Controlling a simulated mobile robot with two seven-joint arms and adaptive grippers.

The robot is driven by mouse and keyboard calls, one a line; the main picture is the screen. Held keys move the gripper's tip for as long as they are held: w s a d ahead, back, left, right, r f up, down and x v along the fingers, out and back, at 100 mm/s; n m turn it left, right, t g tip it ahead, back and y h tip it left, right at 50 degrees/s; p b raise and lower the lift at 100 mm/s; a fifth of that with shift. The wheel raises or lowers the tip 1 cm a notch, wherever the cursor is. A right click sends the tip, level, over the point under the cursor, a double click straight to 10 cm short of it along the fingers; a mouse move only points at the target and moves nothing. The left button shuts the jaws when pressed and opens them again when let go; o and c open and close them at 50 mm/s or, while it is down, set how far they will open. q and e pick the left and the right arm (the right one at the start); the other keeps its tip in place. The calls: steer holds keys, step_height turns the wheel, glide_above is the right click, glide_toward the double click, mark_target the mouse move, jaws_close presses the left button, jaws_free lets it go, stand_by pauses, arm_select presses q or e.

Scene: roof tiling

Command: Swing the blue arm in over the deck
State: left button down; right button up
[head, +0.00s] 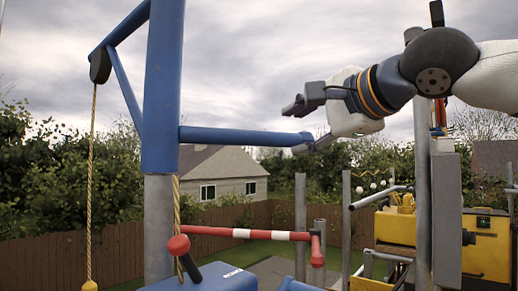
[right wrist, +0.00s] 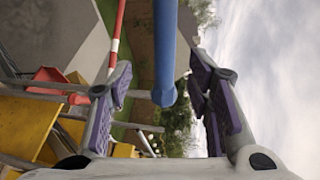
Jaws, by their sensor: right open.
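The blue arm (head: 161,90) is a thick blue sleeve on a grey post. Its braced jib (head: 126,80) reaches up and left, with a dark pulley and a hanging rope. A horizontal blue bar (head: 235,135) sticks out to the right from the sleeve. My right gripper (head: 299,126) is open at the bar's free end, one finger above and one near the end. In the right wrist view the blue bar (right wrist: 165,45) lies between the spread purple-padded fingers (right wrist: 160,75), with space on both sides. My left gripper is out of view. I cannot make out the deck clearly.
Grey posts (head: 300,225) and yellow equipment (head: 485,245) stand at right. A wooden fence (head: 60,262) is behind.

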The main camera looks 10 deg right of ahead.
mark_target(274, 137)
steer(key=x, duration=1)
steer(key=shift+w+a+r, duration=0.15)
steer(key=shift+a+r, duration=0.15)
steer(key=shift+r, duration=0.05)
jaws_close()
